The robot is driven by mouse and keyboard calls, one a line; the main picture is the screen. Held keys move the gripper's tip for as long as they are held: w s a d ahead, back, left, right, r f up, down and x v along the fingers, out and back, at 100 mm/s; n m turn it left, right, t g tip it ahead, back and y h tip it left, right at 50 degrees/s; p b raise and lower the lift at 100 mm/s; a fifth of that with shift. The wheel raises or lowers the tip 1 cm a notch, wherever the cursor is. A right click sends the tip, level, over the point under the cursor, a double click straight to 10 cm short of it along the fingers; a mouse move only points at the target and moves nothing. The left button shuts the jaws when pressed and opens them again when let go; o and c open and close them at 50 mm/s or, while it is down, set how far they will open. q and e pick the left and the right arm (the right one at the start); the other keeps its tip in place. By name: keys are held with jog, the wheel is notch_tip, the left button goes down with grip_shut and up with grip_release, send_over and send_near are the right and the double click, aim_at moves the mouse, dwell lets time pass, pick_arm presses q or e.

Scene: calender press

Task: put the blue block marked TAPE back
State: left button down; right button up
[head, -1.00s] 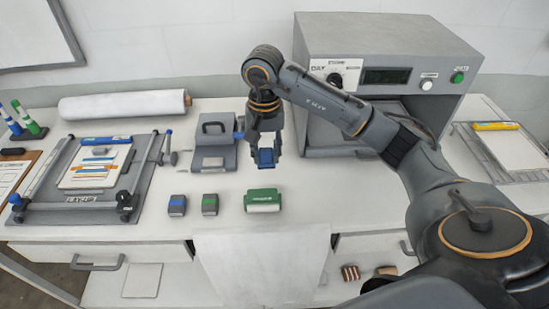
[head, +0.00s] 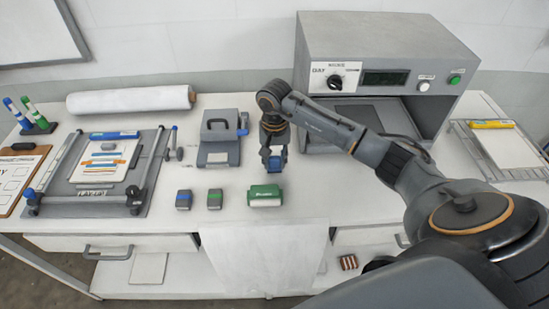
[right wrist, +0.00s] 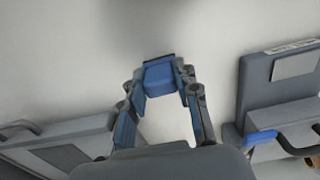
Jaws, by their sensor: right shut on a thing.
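My right gripper (head: 275,166) is shut on a blue block (head: 277,161), pointing down over the white bench between the grey clamp-like device and the large press. In the right wrist view the blue block (right wrist: 160,78) sits between the two fingertips, over bare white surface. Its TAPE marking cannot be read. I cannot tell whether the block touches the bench. A green block (head: 265,197) with a white front lies just in front of the gripper, apart from it. My left gripper is not in view.
Two small grey blocks, one with a blue band (head: 184,200) and one with a green band (head: 215,199), stand left of the green block. The grey device (head: 219,152) is close left of the gripper. The press (head: 372,45) stands right. A frame jig (head: 78,204) is left.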

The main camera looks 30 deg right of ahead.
aim_at(274, 158)
jog(key=shift+f, duration=0.15)
jog(key=o, duration=1)
jog(key=shift+r, duration=0.35)
notch_tip(274, 158, up, 12)
jog(key=b, duration=0.4)
jog(key=shift+f, duration=0.15)
jog(key=shift+s+f, duration=0.1)
